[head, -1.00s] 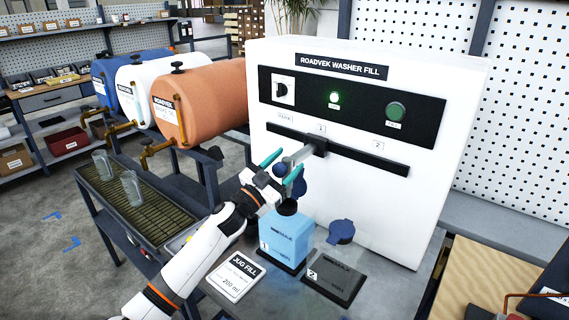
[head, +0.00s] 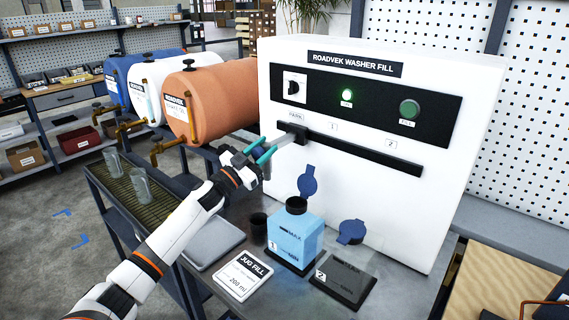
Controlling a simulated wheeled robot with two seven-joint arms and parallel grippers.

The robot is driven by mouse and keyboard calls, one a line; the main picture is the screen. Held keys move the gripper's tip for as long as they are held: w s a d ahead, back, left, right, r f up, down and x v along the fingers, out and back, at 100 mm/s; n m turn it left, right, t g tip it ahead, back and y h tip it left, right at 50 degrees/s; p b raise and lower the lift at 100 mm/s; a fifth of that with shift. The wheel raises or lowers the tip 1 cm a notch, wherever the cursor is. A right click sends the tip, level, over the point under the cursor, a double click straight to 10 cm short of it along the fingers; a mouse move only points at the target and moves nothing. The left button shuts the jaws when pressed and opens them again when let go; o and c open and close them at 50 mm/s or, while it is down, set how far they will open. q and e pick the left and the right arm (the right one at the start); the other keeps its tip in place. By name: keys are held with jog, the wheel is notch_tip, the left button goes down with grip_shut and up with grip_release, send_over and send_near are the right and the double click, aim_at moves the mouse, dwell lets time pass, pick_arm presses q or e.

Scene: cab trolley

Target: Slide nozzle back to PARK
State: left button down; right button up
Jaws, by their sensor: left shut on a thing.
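The nozzle (head: 287,137) is a grey arm on a dark slider block. It sits at the left end of the black rail (head: 370,158) on the white washer-fill machine (head: 440,190), just below the PARK label (head: 296,117). My left gripper (head: 262,154) has teal fingertips and is shut on the outer end of the nozzle. The fingers partly hide the nozzle tip. Labels 1 (head: 333,127) and 2 (head: 390,143) lie further right along the rail. My right gripper is not in view.
A light-blue jug (head: 295,238) stands open on pad 1. Pad 2 (head: 345,282) is dark and bare. Blue round caps (head: 308,181) show near the machine. A JUG FILL card (head: 242,276) and a small dark cup (head: 258,223) lie left. Coloured tanks (head: 210,95) stand behind my arm.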

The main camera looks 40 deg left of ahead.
pick_arm(q)
jog(key=a, duration=0.2)
jog(key=shift+a+r, duration=0.1)
jog(key=shift+a, duration=0.25)
jog(key=c, duration=1.2)
grip_release()
jog(key=shift+a, duration=0.1)
jog(key=shift+c, duration=0.2)
jog(key=shift+o, duration=1.2)
jog(key=shift+w+a, duration=0.1)
jog(key=shift+a, duration=0.05)
